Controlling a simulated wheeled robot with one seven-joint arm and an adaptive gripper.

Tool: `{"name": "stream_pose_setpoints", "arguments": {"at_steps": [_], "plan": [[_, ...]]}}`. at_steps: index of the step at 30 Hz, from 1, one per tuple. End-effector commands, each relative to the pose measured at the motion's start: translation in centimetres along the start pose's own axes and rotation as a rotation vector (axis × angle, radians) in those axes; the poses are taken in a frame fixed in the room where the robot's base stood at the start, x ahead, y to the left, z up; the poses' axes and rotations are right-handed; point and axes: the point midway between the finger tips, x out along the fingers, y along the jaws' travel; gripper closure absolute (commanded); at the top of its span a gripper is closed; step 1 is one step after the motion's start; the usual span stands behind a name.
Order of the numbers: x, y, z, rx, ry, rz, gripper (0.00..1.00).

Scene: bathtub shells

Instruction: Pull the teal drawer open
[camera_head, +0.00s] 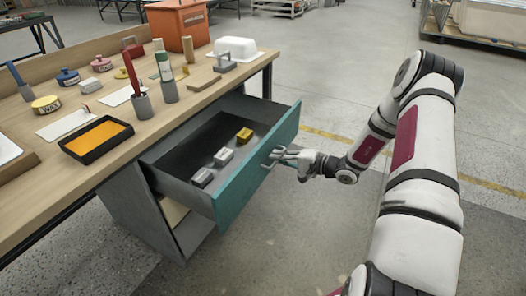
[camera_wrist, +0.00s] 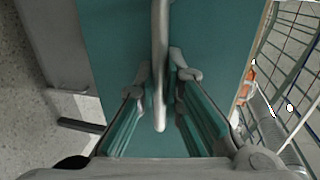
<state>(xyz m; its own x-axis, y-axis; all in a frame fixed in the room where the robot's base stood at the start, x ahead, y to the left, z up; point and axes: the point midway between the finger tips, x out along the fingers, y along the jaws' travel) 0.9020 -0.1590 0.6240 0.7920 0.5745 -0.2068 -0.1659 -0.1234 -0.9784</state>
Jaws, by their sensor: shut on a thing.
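The teal drawer (camera_head: 238,188) stands pulled out from the grey cabinet under the workbench, and its inside shows from above. My gripper (camera_head: 283,156) is at the middle of the teal front, shut on the drawer's handle. In the wrist view the handle (camera_wrist: 160,60) is a pale bar between the two fingers of my gripper (camera_wrist: 160,98), with the teal front (camera_wrist: 110,45) behind it. Inside the drawer lie two grey blocks (camera_head: 223,157) and a yellow block (camera_head: 244,135).
The wooden workbench (camera_head: 105,168) carries a black tray with orange inside (camera_head: 97,138), several small pots, cups with tools, a white dish (camera_head: 236,48) and an orange bin (camera_head: 178,24). The floor right of the drawer is clear around my arm.

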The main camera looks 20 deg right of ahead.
Motion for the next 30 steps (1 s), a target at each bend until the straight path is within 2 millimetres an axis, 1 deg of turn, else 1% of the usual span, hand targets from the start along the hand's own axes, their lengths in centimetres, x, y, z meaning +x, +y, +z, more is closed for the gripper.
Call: {"name": "stream_pose_setpoints", "arguments": {"at_steps": [1,3,9,21,22,23,24,25,30], "plan": [[-0.8,0.2,-0.1,0.001,0.003,0.002,1.00],[-1.6,0.3,-0.1,0.001,0.002,0.002,1.00],[-2.8,0.6,-0.1,0.000,0.002,0.002,1.00],[-3.0,0.7,-0.1,0.000,0.001,0.002,1.00],[-3.0,0.7,-0.1,0.000,0.001,0.002,0.89],[-3.0,0.7,-0.1,0.000,0.002,0.002,0.82],[-3.0,0.7,-0.1,0.000,0.001,0.002,0.73],[-3.0,0.7,-0.1,0.000,0.001,0.002,0.70],[-3.0,0.7,-0.1,0.000,0.000,0.001,0.70]]}}
